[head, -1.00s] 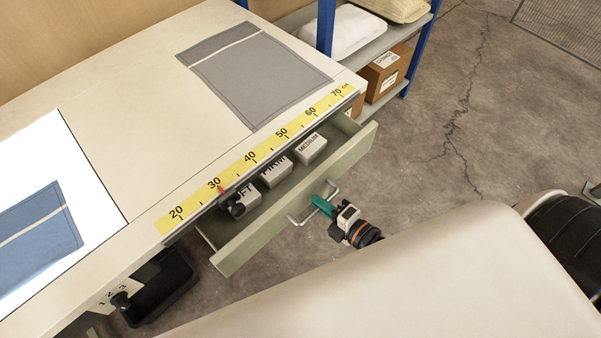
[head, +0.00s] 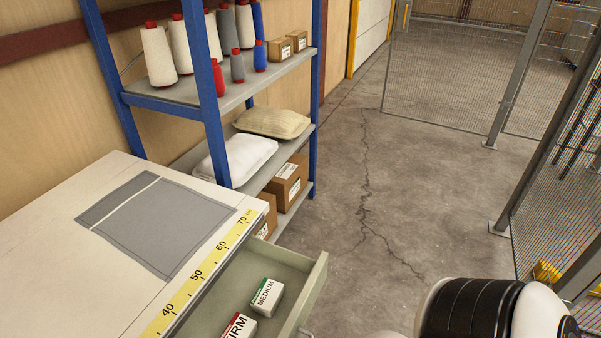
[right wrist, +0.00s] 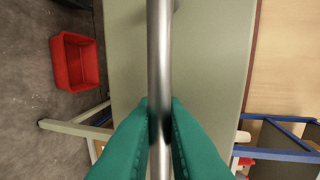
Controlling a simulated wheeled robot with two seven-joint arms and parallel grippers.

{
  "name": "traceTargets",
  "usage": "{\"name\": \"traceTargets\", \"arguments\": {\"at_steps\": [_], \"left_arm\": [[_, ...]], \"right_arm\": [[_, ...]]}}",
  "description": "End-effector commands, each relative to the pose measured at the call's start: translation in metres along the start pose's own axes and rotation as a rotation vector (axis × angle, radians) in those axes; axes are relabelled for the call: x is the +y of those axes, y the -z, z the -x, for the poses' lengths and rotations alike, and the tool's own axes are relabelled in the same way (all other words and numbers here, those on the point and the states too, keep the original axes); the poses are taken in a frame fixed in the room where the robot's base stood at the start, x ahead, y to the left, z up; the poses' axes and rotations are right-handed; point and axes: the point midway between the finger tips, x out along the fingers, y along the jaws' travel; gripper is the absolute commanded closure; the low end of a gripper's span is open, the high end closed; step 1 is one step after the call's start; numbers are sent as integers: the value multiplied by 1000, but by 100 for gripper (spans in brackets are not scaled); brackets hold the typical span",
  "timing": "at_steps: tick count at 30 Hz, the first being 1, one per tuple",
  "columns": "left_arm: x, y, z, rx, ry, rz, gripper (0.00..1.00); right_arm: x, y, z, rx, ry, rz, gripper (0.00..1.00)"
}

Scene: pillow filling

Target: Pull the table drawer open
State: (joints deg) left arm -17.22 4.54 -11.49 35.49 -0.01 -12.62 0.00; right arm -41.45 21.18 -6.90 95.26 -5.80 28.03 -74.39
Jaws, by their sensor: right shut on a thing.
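The table drawer (head: 312,288) stands pulled out from under the table, its pale green front panel well clear of the table edge. Inside lie a box marked MEDIUM (head: 267,296) and a box marked FIRM (head: 239,328), cut by the bottom edge. In the right wrist view a metal bar handle (right wrist: 160,45) runs up the picture in front of the drawer's front panel (right wrist: 215,60). My right gripper (right wrist: 160,106), with teal fingers, is shut around this bar. In the head view the gripper is out of frame. My left gripper is not in view.
The table (head: 60,260) carries a grey fabric piece (head: 165,225) and a yellow ruler strip (head: 205,268). A blue shelf rack (head: 207,75) with spools, pillows and cartons stands behind. A red bin (right wrist: 75,62) shows in the right wrist view.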

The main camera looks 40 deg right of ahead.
Motion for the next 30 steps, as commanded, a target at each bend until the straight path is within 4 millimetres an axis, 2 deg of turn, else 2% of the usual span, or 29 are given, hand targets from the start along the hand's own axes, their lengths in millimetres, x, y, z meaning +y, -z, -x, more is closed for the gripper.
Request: {"name": "traceTargets", "arguments": {"at_steps": [4,5,8,16,19,23,30], "left_arm": [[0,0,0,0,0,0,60],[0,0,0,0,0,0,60],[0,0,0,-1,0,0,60],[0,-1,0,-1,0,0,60],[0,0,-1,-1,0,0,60],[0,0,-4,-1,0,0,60],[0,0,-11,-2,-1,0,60]], "right_arm": [[0,1,0,2,-2,-1,100],[0,1,0,2,-2,-1,86],[0,1,0,2,-1,0,71],[0,0,0,1,-1,0,71],[1,0,6,1,-3,-1,71],[2,0,25,1,-4,-2,71],[2,0,77,1,-6,-1,71]]}}
